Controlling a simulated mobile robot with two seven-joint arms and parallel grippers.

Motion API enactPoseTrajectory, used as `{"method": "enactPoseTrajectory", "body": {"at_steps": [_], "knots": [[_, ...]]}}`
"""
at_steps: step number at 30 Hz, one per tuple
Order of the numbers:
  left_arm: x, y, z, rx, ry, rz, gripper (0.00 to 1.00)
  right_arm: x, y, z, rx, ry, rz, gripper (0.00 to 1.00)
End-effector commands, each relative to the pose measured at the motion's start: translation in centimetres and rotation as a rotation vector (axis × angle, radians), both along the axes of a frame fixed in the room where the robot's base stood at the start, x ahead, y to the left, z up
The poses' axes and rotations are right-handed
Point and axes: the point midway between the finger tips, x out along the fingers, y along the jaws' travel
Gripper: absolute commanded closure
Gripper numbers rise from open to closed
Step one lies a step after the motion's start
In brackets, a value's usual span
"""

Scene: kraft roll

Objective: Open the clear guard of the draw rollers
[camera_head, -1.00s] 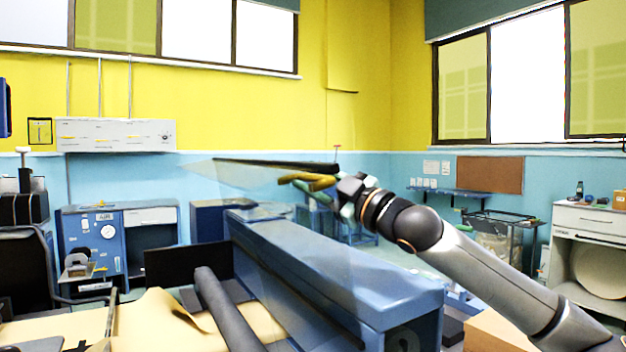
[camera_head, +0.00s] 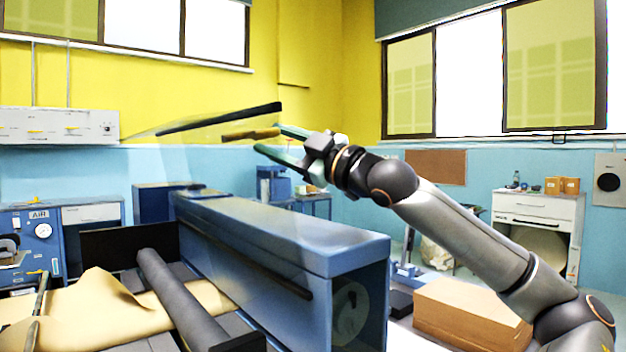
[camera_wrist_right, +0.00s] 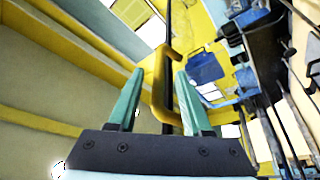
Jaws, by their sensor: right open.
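The clear guard (camera_head: 205,134) is a faint see-through sheet above the blue machine housing (camera_head: 290,235). It stands raised, with its dark edge bar (camera_head: 218,118) high over the housing and sloping up to the right. A yellow handle (camera_head: 250,134) sits just under the bar. My right gripper (camera_head: 284,146) is open at the handle's right end, its green fingers apart. In the right wrist view the yellow handle (camera_wrist_right: 160,88) lies between the open fingers, with space visible on both sides. My left gripper is not in view.
A grey roller (camera_head: 180,298) and brown kraft paper (camera_head: 85,305) lie left of the housing. A cardboard box (camera_head: 470,318) stands on the floor at right, below my right arm. A white cabinet (camera_head: 535,215) stands behind. The air above the housing's right end is clear.

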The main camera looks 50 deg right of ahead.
Motion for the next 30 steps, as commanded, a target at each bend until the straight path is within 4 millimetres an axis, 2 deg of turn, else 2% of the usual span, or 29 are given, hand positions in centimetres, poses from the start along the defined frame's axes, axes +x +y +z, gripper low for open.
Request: {"method": "enactPoseTrajectory", "body": {"at_steps": [1, 8, 14, 21, 30], "knots": [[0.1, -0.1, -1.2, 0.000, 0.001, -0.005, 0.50, -0.7, -0.1, -0.7, -0.001, -0.005, -0.002, 0.51], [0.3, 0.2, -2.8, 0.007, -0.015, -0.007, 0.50, -3.5, -0.2, -1.4, 0.000, -0.006, -0.001, 0.51], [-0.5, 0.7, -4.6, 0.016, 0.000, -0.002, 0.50, -5.8, -0.4, -2.0, 0.000, -0.004, -0.001, 0.51], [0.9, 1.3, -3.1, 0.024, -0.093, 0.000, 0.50, -7.3, -0.4, -2.3, -0.001, -0.001, -0.001, 0.51], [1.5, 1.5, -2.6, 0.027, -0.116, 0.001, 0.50, -7.4, -0.4, -2.2, -0.001, 0.001, 0.000, 0.51]]}}
